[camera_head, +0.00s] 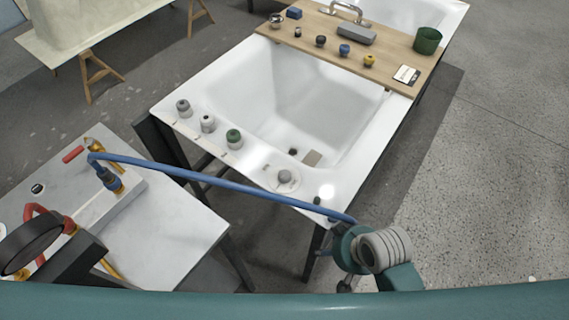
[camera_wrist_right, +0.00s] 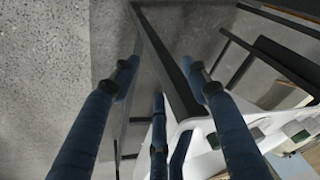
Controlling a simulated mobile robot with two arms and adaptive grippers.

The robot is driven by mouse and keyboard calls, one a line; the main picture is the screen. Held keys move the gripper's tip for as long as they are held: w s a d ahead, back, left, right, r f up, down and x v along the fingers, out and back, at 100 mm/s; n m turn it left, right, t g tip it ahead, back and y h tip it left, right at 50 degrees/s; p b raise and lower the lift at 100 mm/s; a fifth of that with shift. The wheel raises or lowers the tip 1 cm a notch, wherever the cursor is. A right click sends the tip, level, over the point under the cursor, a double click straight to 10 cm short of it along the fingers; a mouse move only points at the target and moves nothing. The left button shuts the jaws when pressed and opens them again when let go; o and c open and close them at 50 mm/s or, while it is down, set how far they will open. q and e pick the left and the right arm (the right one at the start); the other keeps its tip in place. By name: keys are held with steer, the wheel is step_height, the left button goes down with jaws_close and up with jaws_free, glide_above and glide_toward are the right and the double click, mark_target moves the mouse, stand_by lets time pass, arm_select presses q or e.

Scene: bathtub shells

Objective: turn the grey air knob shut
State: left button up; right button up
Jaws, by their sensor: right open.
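A grey knob (camera_head: 285,177) sits on a round white plate on the near rim of the bathtub (camera_head: 215,85). Another grey knob (camera_head: 183,108) is at the left corner of that rim, beside a pale knob (camera_head: 207,123) and a green-topped knob (camera_head: 234,138). I cannot tell which grey one is the air knob. My right gripper (camera_head: 345,235) is off the tub's near right corner, apart from the knobs. In the right wrist view, its blue fingers (camera_wrist_right: 160,80) are spread with nothing visibly held. My left gripper is not in view.
A blue hose (camera_head: 205,178) stretches from the white bench (camera_head: 165,240) to near my right gripper, crossing before the tub. A wooden board (camera_head: 395,72) with small knobs, a grey block and a green cup (camera_head: 427,41) spans the far side. Floor at right is clear.

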steer(key=w+a+p+v, duration=0.1)
steer(key=v, duration=0.7)
steer(key=w+a+r+g+y, duration=0.1)
steer(key=w+a+r, duration=0.15)
steer(key=a, duration=0.45)
steer(key=w+a+r+g+y, duration=0.1)
steer(key=w+a, duration=0.2)
steer(key=a, duration=0.4)
steer(key=w+a+r+y, duration=0.1)
steer(key=w+a, duration=0.2)
steer(key=a, duration=0.3)
steer(key=m+g+h, duration=0.1)
steer(key=m+h, duration=0.4)
steer(key=m, duration=0.1)
glide_toward(285, 174)
step_height(285, 174, down, 8)
steer(key=shift+w+f+p, duration=0.1)
steer(key=shift+f+p, duration=0.15)
steer(key=shift+p, duration=0.65)
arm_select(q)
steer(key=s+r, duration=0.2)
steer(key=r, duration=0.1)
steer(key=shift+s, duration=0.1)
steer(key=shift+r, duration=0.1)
arm_select(e)
steer(key=c, duration=1.2)
